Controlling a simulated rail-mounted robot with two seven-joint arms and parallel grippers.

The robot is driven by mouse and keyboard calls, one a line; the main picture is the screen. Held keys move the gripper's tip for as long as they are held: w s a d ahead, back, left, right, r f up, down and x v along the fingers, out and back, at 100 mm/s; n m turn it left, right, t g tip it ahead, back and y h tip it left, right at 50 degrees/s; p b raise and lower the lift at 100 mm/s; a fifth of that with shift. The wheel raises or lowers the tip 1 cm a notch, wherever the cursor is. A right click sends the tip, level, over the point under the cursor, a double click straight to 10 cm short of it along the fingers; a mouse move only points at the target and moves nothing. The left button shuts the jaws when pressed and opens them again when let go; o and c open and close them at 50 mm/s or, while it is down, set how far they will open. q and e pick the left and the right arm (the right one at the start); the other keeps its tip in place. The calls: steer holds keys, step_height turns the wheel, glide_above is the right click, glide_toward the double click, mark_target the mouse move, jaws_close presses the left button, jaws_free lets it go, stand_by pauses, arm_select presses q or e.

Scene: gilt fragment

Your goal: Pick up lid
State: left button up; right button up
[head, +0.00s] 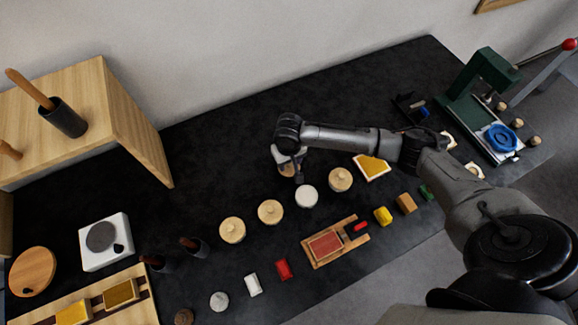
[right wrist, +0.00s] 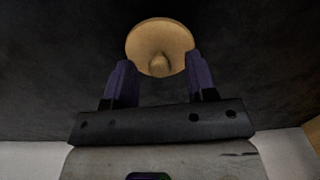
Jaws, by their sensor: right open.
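A round pale wooden lid (right wrist: 160,35) with a small central knob shows in the right wrist view, just beyond and between the fingertips. My right gripper (right wrist: 158,66) is open, with a finger toward each side of the lid and a gap around the knob. In the head view my right gripper (head: 295,176) points down over a round wooden-topped piece (head: 287,169), which it partly hides. Whether the fingers touch the lid I cannot tell. My left gripper is not in view.
Similar round wooden-topped pieces (head: 232,230) and a white round one (head: 307,196) stand close by on the black table (head: 220,130). A wooden tray with a red pad (head: 325,244) lies in front. A green press (head: 485,75) stands at the far right. The table behind the gripper is clear.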

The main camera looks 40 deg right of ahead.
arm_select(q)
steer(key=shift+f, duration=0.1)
arm_select(e)
steer(key=shift+f, duration=0.6)
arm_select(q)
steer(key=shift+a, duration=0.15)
arm_select(e)
steer(key=c, duration=0.5)
jaws_close()
steer(key=shift+r, duration=0.1)
